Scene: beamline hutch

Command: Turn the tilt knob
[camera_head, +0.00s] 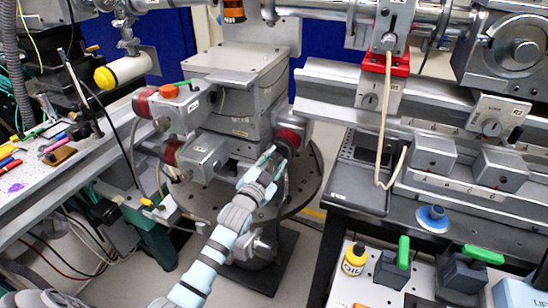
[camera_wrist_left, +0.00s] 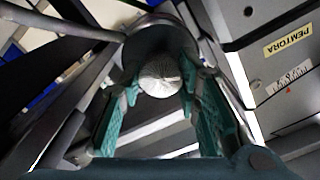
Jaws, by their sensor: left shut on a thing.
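The tilt knob (camera_wrist_left: 160,75) shows in the left wrist view as a round, ribbed, silver end on a dark cylinder. My left gripper (camera_wrist_left: 160,86) has a green-padded finger on each side of it and is shut on it. In the head view my left gripper (camera_head: 275,160) is at the front right of the grey stage block (camera_head: 235,95), by a dark cylinder with a red band (camera_head: 289,137). The knob itself is hidden there behind the fingers. My right gripper is not in view.
Two more red-banded units (camera_head: 146,102) sit on the stage's left. A round dark base plate (camera_head: 308,190) lies beneath. A rail with grey carriages (camera_head: 435,152) runs at right. A bench with an oil bottle (camera_head: 354,258) and green-handled blocks (camera_head: 403,252) is at lower right.

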